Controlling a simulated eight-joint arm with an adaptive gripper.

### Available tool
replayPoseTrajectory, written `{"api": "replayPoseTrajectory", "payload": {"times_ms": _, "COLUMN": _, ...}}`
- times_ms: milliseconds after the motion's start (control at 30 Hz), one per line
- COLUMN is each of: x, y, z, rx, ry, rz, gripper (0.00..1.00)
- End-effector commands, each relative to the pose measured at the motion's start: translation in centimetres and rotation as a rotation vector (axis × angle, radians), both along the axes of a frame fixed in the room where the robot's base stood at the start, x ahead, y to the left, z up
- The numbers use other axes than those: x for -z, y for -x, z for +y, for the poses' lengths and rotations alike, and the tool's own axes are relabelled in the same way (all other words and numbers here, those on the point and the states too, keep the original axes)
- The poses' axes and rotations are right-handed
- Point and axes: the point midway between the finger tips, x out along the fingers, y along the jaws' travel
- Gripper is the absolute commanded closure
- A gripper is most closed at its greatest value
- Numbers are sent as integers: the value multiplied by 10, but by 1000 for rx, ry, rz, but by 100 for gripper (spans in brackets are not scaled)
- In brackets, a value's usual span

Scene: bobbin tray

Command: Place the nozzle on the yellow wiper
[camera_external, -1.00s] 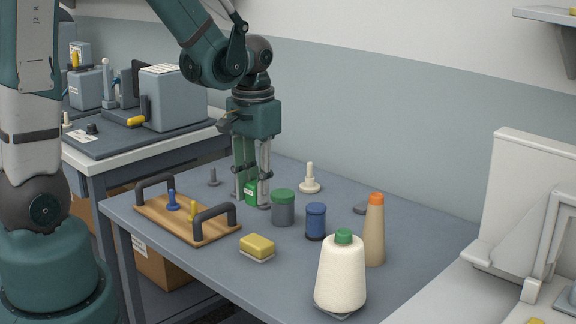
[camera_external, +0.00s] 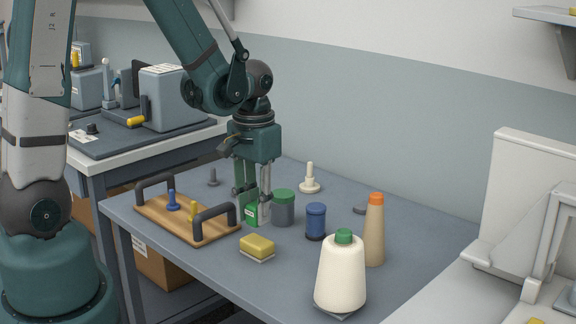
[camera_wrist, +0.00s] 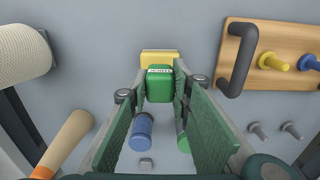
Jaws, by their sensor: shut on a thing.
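The nozzle, a small green box with a white label (camera_external: 251,214), is between the fingers of my gripper (camera_external: 252,217). My gripper is shut on it; the wrist view shows the box (camera_wrist: 159,88) between both green finger pads. The yellow wiper (camera_external: 257,245) is a yellow block on a pale base on the table, just in front of the gripper and slightly right in the external view. In the wrist view the wiper (camera_wrist: 160,57) shows just beyond the box, partly hidden by it. I cannot tell how high the box is above the table.
A wooden tray with dark handles (camera_external: 215,231) is left of the gripper. A grey jar with green lid (camera_external: 283,211) stands close on the right, then a blue spool (camera_external: 316,222). A white cone (camera_external: 341,275) and tan cone (camera_external: 375,235) stand farther right.

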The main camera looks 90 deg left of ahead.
Motion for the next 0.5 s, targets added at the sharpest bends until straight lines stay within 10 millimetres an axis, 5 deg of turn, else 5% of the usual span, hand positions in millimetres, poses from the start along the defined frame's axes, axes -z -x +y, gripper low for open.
{"api": "replayPoseTrajectory", "payload": {"times_ms": 500, "x": 38, "y": 0, "z": 0, "rx": 0, "ry": 0, "rz": 0, "gripper": 91}}
